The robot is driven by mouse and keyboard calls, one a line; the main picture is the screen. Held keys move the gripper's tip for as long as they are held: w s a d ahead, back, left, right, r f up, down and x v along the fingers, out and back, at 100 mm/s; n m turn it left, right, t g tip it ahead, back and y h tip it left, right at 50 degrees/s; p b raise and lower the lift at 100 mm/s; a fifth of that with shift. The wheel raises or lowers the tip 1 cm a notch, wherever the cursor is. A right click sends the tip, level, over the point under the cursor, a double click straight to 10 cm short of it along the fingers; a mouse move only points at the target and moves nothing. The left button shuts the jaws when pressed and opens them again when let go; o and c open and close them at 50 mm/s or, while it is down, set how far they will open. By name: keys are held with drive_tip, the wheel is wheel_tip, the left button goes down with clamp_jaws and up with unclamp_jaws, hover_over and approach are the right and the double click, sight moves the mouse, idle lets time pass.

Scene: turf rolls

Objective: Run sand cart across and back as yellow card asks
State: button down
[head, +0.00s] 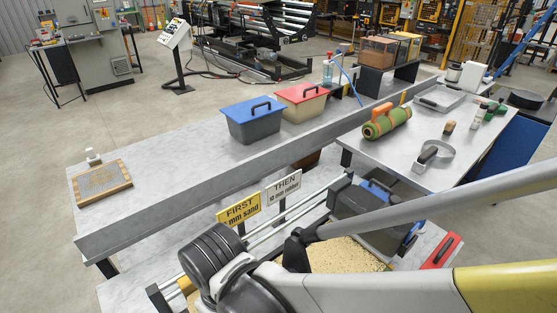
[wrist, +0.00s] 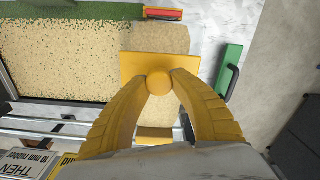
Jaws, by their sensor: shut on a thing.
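In the wrist view my gripper (wrist: 158,76) is shut on the round yellow knob of a yellow cart (wrist: 136,66). The fingers hide part of the cart. The knob is at the end of a sand-speckled bed (wrist: 70,60), with a green turf strip (wrist: 70,11) along its top edge. In the head view the bed (head: 345,254) is partly behind my arm, and my gripper is hidden. The yellow card (head: 240,210) reads "FIRST" and "mm sand"; its number is unclear. Beside it a white card (head: 284,187) reads "THEN" and 10 mm rubber.
A dark box with a blue top (head: 375,205) stands at the rails' right end. A green piece with a black handle (wrist: 229,72) is right of the cart in the wrist view. Blue-lidded (head: 252,120) and red-lidded bins (head: 302,100) stand on the bench behind.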

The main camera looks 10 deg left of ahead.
drive_tip(key=shift+s+a, duration=0.65)
drive_tip(key=c, duration=1.4)
unclamp_jaws()
drive_tip(key=o, duration=0.3)
drive_tip(key=shift+s+a, duration=0.15)
drive_tip(key=shift+a, duration=0.05)
drive_tip(key=shift+d, duration=0.1)
wheel_tip(320, 180, up, 12)
